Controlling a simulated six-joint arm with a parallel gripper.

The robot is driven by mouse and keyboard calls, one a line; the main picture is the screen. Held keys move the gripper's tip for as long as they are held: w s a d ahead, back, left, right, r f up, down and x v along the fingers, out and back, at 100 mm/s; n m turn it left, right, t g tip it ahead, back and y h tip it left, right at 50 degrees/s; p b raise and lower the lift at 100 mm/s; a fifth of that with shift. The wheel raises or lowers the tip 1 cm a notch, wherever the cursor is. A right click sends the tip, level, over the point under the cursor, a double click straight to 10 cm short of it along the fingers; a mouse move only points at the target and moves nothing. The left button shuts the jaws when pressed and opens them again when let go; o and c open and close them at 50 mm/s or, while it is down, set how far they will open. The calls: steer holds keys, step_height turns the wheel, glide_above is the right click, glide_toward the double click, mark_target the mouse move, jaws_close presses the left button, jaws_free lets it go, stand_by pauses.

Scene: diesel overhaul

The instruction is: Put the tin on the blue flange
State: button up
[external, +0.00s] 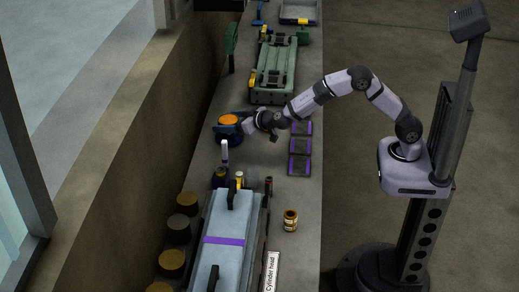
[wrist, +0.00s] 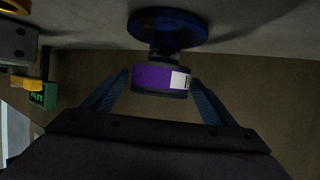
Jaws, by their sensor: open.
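The tin (wrist: 160,77) has a purple band with a white label in the wrist view, where the scene appears upside down. Its orange top (external: 229,120) shows in the external view. The dark blue flange (wrist: 168,25) is a round disc with a narrower dark hub, and the tin appears to rest upright on that hub. In the external view the flange (external: 222,132) is partly hidden under the tin. My gripper (wrist: 160,82) is open, with one blue finger on each side of the tin and visible gaps between.
A green engine part (external: 275,70) lies further along the bench. Purple-edged dark trays (external: 300,148) sit right of my gripper. A pale cylinder head (external: 232,240), an amber jar (external: 290,220) and several round tins (external: 172,262) stand nearer. A wall runs along the left.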

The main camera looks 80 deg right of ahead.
steer(key=shift+r, duration=0.2)
steer(key=b+v, duration=0.3)
steer(key=v, duration=0.9)
steer(key=shift+f, duration=0.2)
